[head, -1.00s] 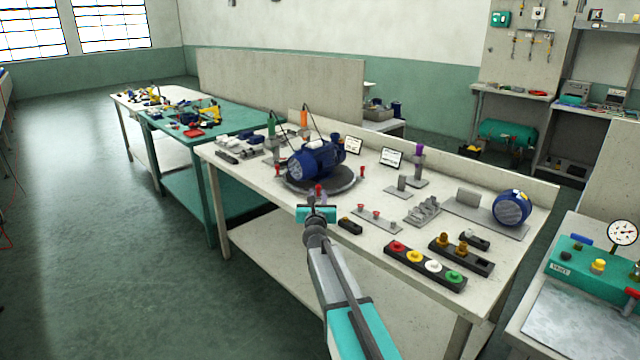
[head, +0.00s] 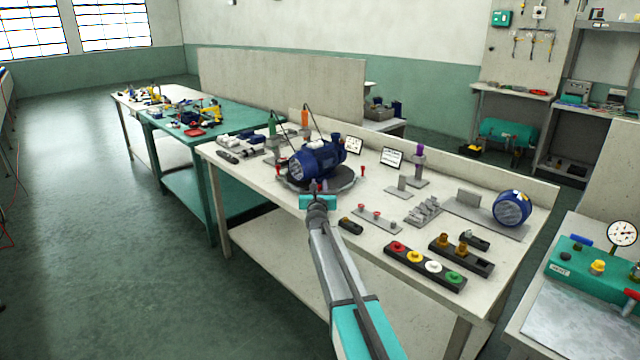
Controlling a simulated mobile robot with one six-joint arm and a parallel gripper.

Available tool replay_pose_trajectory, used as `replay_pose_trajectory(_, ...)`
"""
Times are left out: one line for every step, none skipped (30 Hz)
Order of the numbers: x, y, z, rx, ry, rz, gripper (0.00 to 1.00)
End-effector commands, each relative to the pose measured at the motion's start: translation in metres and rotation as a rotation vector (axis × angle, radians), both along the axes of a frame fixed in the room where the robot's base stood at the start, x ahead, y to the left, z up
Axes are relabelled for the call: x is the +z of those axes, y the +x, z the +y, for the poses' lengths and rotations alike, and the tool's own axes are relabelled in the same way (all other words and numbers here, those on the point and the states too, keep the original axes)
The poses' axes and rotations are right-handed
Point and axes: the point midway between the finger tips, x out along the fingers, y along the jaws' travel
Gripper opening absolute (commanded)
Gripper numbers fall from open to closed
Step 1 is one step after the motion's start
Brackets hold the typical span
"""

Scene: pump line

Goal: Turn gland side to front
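A dark blue motor-pump unit (head: 318,160) sits on a round grey turntable (head: 345,184) at the middle of the white bench. Its round ribbed end faces left and toward me. Red-topped pegs stand at the turntable's rim, one at its right (head: 362,171). My gripper (head: 316,190) is at the near rim of the turntable, seen from behind at the end of my arm. Its teal body hides most of the near red peg and the fingertips. I cannot tell whether the fingers are open, shut or touching that peg.
Right of the turntable are a small black block (head: 350,226), a plate with red knobs (head: 376,216), a strip of coloured buttons (head: 425,266) and a blue motor (head: 511,208) on a grey plate. Two small screens (head: 391,157) stand behind.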

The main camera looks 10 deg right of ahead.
Motion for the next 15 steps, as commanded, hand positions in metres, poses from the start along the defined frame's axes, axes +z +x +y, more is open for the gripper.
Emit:
replay_pose_trajectory(0.0, 0.006, -0.001, 0.0, 0.0, 0.0, 0.24)
replay_pose_trajectory(0.0, 0.008, -0.002, 0.0, 0.0, 0.0, 0.24)
replay_pose_trajectory(0.0, 0.011, -0.003, 0.0, 0.0, 0.0, 0.24)
replay_pose_trajectory(0.0, 0.013, -0.003, 0.0, 0.0, 0.0, 0.24)
replay_pose_trajectory(0.0, 0.014, -0.004, 0.0, 0.0, 0.0, 0.24)
replay_pose_trajectory(0.0, 0.016, -0.005, 0.0, 0.0, 0.0, 0.24)
replay_pose_trajectory(0.0, 0.018, -0.005, -0.001, 0.0, 0.0, 0.24)
replay_pose_trajectory(0.0, 0.019, -0.005, -0.001, 0.0, 0.0, 0.24)
replay_pose_trajectory(0.0, 0.02, -0.006, -0.001, 0.0, 0.0, 0.24)
replay_pose_trajectory(0.0, 0.021, -0.006, -0.001, 0.0, 0.0, 0.24)
replay_pose_trajectory(0.0, 0.022, -0.006, -0.001, 0.0, 0.0, 0.24)
replay_pose_trajectory(0.0, 0.022, -0.007, -0.001, 0.0, 0.0, 0.24)
replay_pose_trajectory(0.0, 0.022, -0.007, -0.001, 0.0, 0.0, 0.24)
replay_pose_trajectory(0.0, 0.022, -0.007, -0.001, 0.0, 0.0, 0.24)
replay_pose_trajectory(0.0, 0.023, -0.007, -0.001, 0.0, 0.0, 0.24)
